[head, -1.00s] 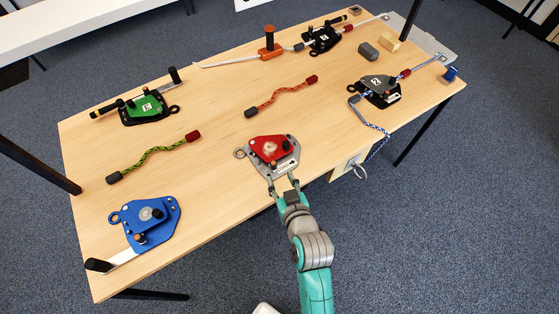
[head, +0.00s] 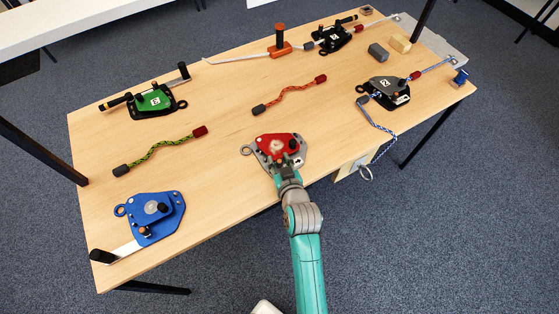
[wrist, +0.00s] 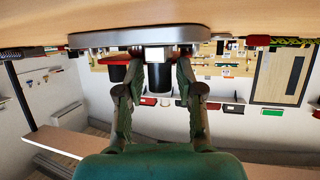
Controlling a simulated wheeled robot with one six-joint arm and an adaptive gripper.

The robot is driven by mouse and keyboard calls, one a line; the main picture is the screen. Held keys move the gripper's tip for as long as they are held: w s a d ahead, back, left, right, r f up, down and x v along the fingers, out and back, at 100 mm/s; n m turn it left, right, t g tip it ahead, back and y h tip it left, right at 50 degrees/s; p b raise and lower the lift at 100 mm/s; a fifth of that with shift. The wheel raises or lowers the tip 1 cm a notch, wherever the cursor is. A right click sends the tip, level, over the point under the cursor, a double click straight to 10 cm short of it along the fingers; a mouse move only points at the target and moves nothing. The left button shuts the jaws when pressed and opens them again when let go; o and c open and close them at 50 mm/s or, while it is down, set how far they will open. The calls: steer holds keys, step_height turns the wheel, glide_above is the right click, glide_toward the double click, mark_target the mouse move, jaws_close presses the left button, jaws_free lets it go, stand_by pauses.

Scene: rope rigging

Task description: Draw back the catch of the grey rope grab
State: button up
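A rope grab with a dark grey cover (head: 379,86) on a black plate lies at the right of the table, with a blue-and-white rope (head: 374,119) at it. My gripper (head: 286,166) is not there; it is at the near edge of another device, which has a red cover (head: 268,146) on a grey plate (head: 298,156). In the wrist view my open fingers (wrist: 159,82) stand on either side of a black knob (wrist: 159,75) below the grey plate's edge, with narrow gaps. In the head view my gripper partly hides this device's near side.
A blue device (head: 143,214) lies at the near left, and a green one (head: 150,98) at the far left. A black device (head: 334,38) and an orange tool (head: 279,48) are at the back. Short ropes lie between; bare wood surrounds them.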

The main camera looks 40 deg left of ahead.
jaws_close()
steer(key=shift+d, duration=0.15)
steer(key=shift+s+d, duration=0.35)
steer(key=shift+d, duration=0.4)
steer(key=shift+o, duration=2.1)
jaws_free()
steer(key=shift+d, duration=0.1)
steer(key=shift+s, duration=0.1)
steer(key=v, duration=1.2)
